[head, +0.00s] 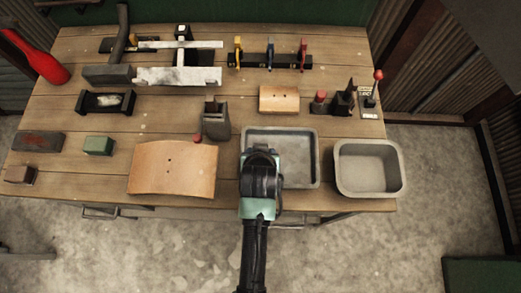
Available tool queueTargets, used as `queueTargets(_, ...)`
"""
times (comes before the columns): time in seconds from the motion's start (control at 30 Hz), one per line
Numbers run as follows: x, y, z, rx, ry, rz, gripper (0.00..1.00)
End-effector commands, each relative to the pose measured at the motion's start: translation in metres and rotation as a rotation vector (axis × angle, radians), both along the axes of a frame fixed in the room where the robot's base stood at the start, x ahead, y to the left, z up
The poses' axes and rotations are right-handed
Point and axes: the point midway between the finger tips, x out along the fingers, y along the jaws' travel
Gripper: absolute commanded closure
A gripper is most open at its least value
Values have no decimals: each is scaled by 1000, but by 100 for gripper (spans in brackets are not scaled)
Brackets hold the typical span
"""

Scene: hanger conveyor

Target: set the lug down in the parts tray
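A shallow grey metal tray (305,184) lies at the front of the wooden bench, and it looks like the parts tray. My arm reaches in from the bottom of the head view. My gripper (261,160) is over the left front part of this tray and points down, away from the camera. Its fingers are hidden beneath the wrist, so I cannot see whether they are open or hold anything. I cannot make out the lug; it may be hidden under my gripper. The visible right part of the tray floor is bare.
A deeper grey bin (369,190) stands close to the tray's right. A curved wooden board (172,168) and an upright dark holder (216,121) are to its left. A wooden block (279,99) and a red-knobbed lever (378,77) are behind. The bench's front edge is close.

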Motion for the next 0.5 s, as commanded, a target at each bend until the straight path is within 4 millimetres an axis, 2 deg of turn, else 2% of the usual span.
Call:
queueTargets(0.3, -31, 0, 48, 0, -3, 0, 43)
queueTargets(0.5, -46, 0, 72, 0, -1, 0, 43)
